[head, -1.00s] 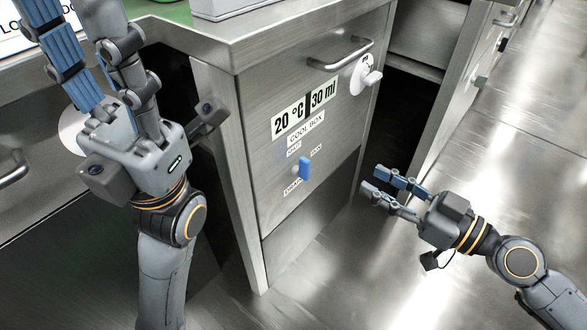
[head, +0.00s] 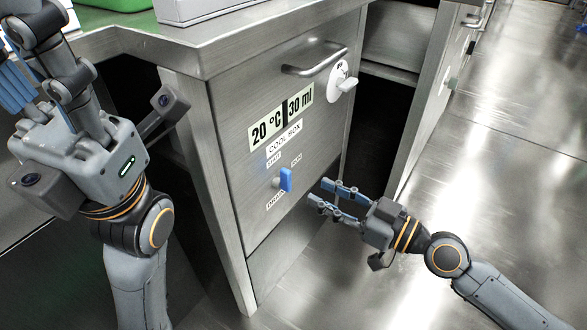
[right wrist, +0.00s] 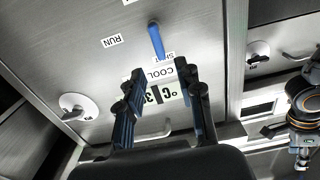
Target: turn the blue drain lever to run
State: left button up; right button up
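The blue drain lever (head: 286,180) is on the steel cool box front, near the DRAIN label (head: 275,199). In the right wrist view the lever (right wrist: 157,42) has one end by the SHUT label (right wrist: 165,57); the RUN label (right wrist: 111,41) is apart from it. My right gripper (head: 316,191) is open and empty, just right of the lever in the head view and not touching it. Its spread fingers (right wrist: 160,70) show in the right wrist view. My left gripper (head: 30,62) is at the upper left, fingers apart, tips out of frame.
A bar handle (head: 316,64) and a round white dial with a knob (head: 342,82) are above the lever. The cool box has a 20 °C, 30 ml display (head: 282,118). An open dark bay lies right of it.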

aim_at(291, 178)
jog(key=p+x, duration=0.1)
jog(key=x, duration=0.7)
jog(key=shift+c, duration=0.2)
grip_shut()
